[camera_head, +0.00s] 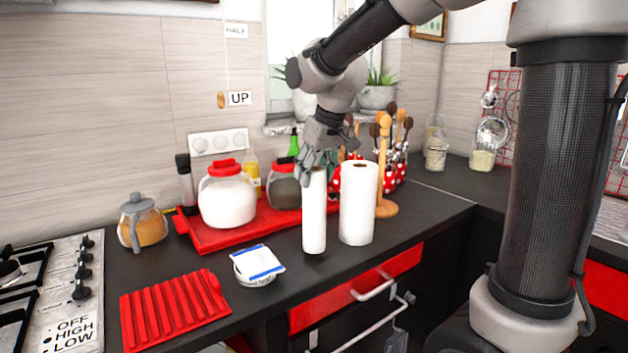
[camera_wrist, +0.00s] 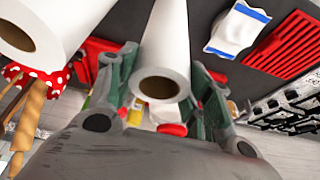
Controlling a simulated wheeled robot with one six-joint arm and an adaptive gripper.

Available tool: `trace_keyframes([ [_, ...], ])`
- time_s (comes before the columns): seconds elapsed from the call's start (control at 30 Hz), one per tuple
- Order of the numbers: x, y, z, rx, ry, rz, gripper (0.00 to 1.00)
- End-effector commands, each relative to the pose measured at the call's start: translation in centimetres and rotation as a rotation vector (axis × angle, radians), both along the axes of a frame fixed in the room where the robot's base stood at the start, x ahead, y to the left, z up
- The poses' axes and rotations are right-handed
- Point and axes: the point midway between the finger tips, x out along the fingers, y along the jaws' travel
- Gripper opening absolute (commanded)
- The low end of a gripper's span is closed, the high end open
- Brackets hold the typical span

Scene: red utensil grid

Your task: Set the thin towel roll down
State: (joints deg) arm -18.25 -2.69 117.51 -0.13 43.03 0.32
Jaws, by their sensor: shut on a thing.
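The thin towel roll (camera_head: 314,215) is a white upright cylinder at the front of the dark counter. My gripper (camera_head: 316,168) is shut around its top end from above. In the wrist view the thin roll (camera_wrist: 164,45) runs between the two fingers of my gripper (camera_wrist: 163,85), its brown core end facing the camera. The roll's bottom is at or very near the counter; I cannot tell whether it touches. A thicker towel roll (camera_head: 358,205) stands just to its right; it also shows at the wrist view's upper left (camera_wrist: 55,25).
A red tray (camera_head: 215,240) with jars is behind. A white dish with a blue-edged cloth (camera_head: 257,264) and a red ridged mat (camera_head: 175,308) lie to the left. A wooden stand (camera_head: 386,209) is behind the thick roll. Bare counter (camera_head: 285,262) lies between dish and thin roll.

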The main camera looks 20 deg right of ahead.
Motion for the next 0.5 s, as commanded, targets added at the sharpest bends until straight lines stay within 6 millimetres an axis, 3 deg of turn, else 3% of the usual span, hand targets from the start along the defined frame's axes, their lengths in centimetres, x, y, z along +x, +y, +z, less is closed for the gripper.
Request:
trace_keyframes([
  [0.13,0.0,0.0,-1.7,0.0,0.001,0.0,0.22],
  [0.5,0.0,0.0,-2.1,0.0,0.0,0.0,0.22],
])
